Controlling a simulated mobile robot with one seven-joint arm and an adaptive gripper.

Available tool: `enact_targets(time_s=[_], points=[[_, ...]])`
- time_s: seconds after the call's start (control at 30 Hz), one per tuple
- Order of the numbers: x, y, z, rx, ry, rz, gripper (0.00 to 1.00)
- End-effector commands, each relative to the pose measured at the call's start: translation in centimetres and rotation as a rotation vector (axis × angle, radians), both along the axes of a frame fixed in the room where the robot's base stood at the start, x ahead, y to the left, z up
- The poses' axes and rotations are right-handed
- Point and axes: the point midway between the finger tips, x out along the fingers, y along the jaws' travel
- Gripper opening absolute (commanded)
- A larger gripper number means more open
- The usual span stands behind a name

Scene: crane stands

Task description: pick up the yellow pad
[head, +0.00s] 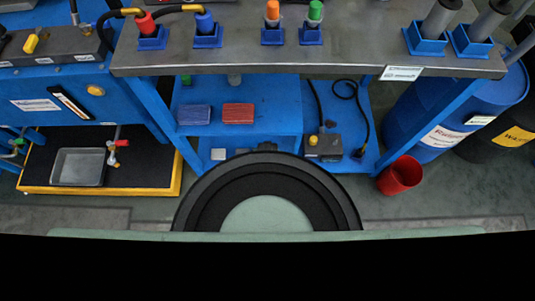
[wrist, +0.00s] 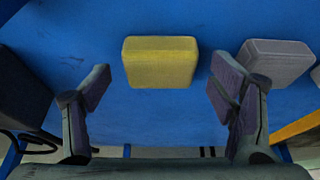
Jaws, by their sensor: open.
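The yellow pad (wrist: 160,62) is a rounded block lying on a blue surface (wrist: 155,115) in the wrist view, near the upper middle. My gripper (wrist: 161,80) is open and empty. One finger is to the left of the pad and one to the right, with blue surface showing between each finger and the pad. The pad's near edge lies roughly level with the fingertips in the picture. How far it is from them in depth I cannot tell. In the head view I cannot make out the yellow pad or my gripper.
A grey pad (wrist: 277,60) lies close to the right finger; a dark block (wrist: 20,92) is at the left edge. In the head view, blue (head: 194,115) and red (head: 238,114) pads lie on the lower shelf under the metal bench top (head: 330,55). A red bucket (head: 401,176) stands right.

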Motion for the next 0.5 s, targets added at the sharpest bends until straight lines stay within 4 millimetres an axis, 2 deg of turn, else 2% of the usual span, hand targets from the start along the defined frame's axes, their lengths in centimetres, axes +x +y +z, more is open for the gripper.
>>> enact_targets(time_s=[0.07,0.5], points=[[-0.02,0.00,0.00,0.000,0.000,0.000,0.75],[-0.04,0.01,0.00,0.000,0.001,0.000,0.46]])
